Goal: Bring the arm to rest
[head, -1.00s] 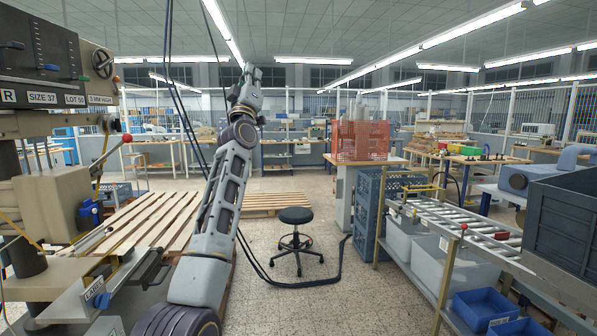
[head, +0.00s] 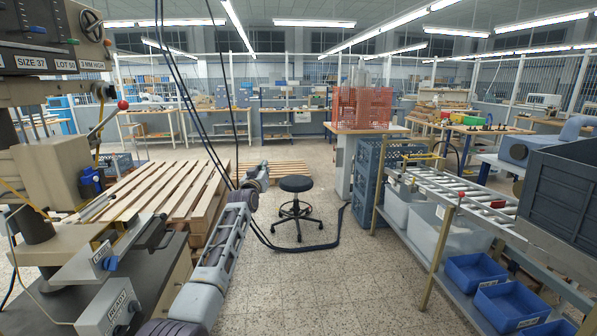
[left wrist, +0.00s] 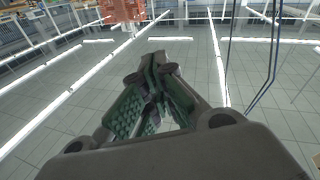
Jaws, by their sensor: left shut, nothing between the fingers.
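My left arm reaches forward from the bottom of the head view, low and stretched out. My left gripper (head: 263,167) is at its far end, small and partly hidden by the wrist, between the wooden pallet and the stool in the picture. In the left wrist view, the left gripper (left wrist: 156,68) has its dark green-padded fingers together at the tips, with nothing held. The ceiling and its strip lights lie behind it there. My right gripper does not show.
A black stool (head: 296,184) stands ahead, with a cable on the floor. A roller rack (head: 455,195) with blue bins (head: 510,303) is at right. Open floor (head: 330,285) lies between.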

